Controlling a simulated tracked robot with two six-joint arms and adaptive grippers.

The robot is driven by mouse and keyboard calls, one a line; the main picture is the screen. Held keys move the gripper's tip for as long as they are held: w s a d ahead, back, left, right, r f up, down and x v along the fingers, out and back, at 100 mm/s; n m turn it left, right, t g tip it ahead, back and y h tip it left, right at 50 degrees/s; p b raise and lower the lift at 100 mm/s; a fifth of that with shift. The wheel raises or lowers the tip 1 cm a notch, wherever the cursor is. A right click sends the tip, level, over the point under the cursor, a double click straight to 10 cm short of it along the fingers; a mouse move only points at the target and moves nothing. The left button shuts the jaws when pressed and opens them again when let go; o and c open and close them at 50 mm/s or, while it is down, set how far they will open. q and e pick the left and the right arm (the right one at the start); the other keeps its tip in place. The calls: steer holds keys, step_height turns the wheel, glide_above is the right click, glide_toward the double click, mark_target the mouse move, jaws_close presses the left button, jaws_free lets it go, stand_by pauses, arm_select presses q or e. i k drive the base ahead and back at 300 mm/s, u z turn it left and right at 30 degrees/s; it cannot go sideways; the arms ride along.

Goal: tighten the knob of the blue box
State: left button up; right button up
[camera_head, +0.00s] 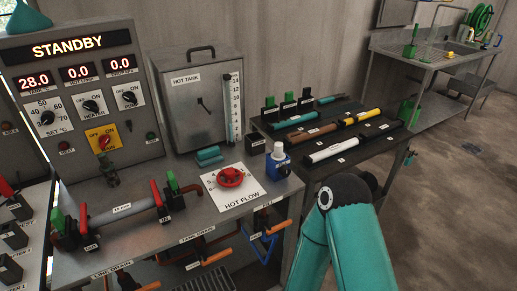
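The blue box (279,166) stands at the right end of the metal bench, beside the hot flow plate. A white knob (278,149) sits upright on top of it. A label is on its front face. From this view I cannot tell how tight the knob is. My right arm, teal with dark joints, rises from the bottom edge to the right of the blue box, apart from it in the picture. Its gripper does not show. My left gripper is not in view either.
A red valve wheel (231,177) on a white plate is left of the blue box. A hot tank (196,100) and standby panel (75,95) stand at the back. A dark tool table (330,170) is at right.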

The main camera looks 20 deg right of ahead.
mark_target(284, 170)
steer(key=z, duration=1.75)
steer(key=i, duration=0.1)
steer(key=u, duration=3)
steer(key=k, duration=1.5)
steer(key=z, duration=0.65)
steer(key=i, duration=1)
